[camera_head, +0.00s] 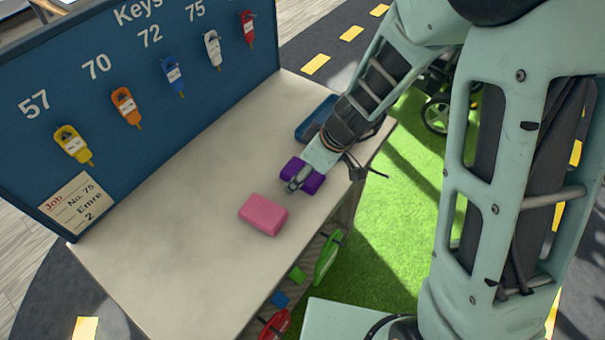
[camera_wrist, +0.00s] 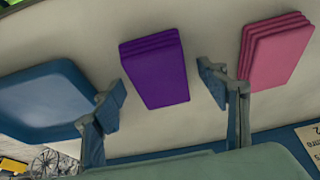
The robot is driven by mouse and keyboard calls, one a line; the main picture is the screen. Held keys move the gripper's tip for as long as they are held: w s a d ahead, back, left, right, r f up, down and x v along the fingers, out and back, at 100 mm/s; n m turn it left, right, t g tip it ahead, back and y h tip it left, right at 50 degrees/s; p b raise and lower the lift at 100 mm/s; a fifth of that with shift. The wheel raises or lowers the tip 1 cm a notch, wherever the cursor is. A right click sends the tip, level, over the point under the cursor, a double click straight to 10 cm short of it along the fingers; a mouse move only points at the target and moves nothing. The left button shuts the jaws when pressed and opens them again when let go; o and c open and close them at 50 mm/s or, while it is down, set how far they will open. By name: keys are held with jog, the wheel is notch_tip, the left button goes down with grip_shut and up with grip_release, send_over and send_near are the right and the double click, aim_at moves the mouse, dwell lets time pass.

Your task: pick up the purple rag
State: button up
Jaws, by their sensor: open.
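The purple rag (camera_head: 313,181) is a folded block on the pale bench top, partly hidden in the head view by my gripper (camera_head: 293,184). In the wrist view the purple rag (camera_wrist: 155,72) lies ahead, in the gap between the two fingers. My gripper (camera_wrist: 158,92) is open, with one finger on each side of that gap and nothing held. I cannot tell from these views whether the fingers touch the rag.
A pink folded rag (camera_head: 264,214) lies close by on the bench (camera_head: 180,250). A blue tray (camera_head: 316,118) is on the bench's far side, partly behind my arm. A blue key board (camera_head: 130,90) stands along the back edge. The near-left bench top is clear.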

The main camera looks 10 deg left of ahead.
dwell(0.4)
jog(key=c, duration=1.1)
jog(key=shift+r, duration=0.1)
